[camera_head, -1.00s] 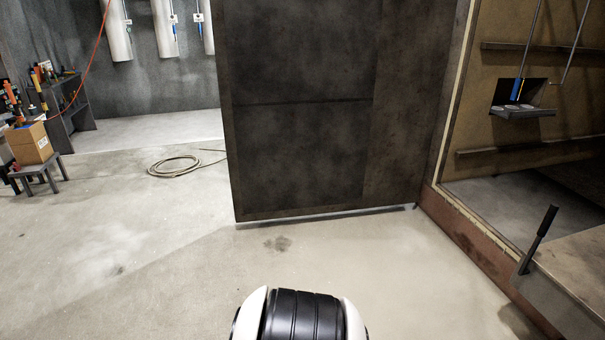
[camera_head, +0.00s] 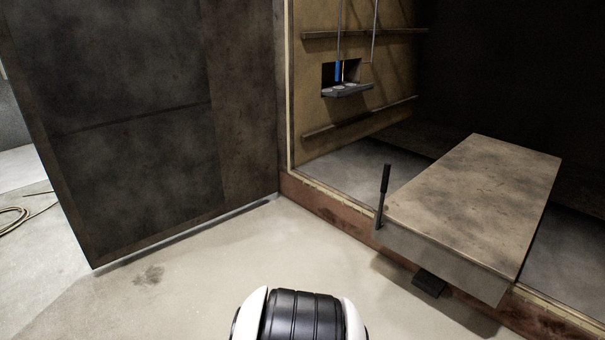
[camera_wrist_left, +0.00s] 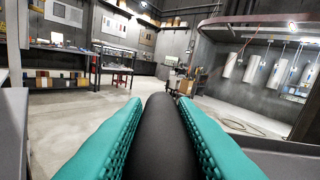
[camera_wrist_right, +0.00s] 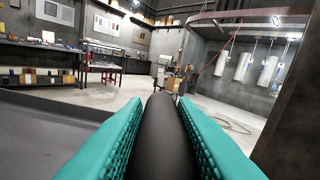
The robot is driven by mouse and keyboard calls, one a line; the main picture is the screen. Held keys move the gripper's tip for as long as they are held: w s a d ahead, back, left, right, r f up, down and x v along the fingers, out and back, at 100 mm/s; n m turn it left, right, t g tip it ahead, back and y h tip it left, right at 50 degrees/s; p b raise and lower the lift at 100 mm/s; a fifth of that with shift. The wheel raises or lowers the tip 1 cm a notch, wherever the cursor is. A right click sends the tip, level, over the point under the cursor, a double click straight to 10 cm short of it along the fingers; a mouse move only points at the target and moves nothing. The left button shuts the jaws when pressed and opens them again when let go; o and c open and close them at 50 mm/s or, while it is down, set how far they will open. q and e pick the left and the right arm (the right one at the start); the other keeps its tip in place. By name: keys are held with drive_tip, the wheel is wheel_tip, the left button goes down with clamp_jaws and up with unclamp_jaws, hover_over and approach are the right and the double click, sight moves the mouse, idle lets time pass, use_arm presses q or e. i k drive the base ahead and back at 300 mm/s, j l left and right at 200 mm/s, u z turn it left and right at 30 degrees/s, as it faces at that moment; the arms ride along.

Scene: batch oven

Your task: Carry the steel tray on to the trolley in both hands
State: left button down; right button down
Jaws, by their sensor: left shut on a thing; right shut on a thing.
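In the left wrist view my left gripper (camera_wrist_left: 160,135) is shut around a thick black bar handle (camera_wrist_left: 158,150). In the right wrist view my right gripper (camera_wrist_right: 162,135) is shut around a similar black bar handle (camera_wrist_right: 163,150). A flat dark grey surface, apparently the steel tray, lies right of the left gripper (camera_wrist_left: 285,160) and left of the right gripper (camera_wrist_right: 45,125). The head view shows neither gripper nor the tray. There, a flat brown-grey platform (camera_head: 475,190), apparently the trolley, stands partly inside the oven opening, with a black upright lever (camera_head: 384,185) at its near left corner.
The open oven door (camera_head: 140,120) fills the left of the head view. A reddish sill (camera_head: 325,207) edges the oven. The floor before the door is clear. A coiled hose (camera_head: 15,218) lies far left.

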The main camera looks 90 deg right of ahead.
sight(463, 226)
drive_tip(key=l+z, duration=0.1)
drive_tip(key=z, duration=3.75)
drive_tip(key=i+l, duration=0.1)
drive_tip(key=i, duration=2.7)
drive_tip(key=l+z, duration=0.05)
drive_tip(key=l, duration=0.1)
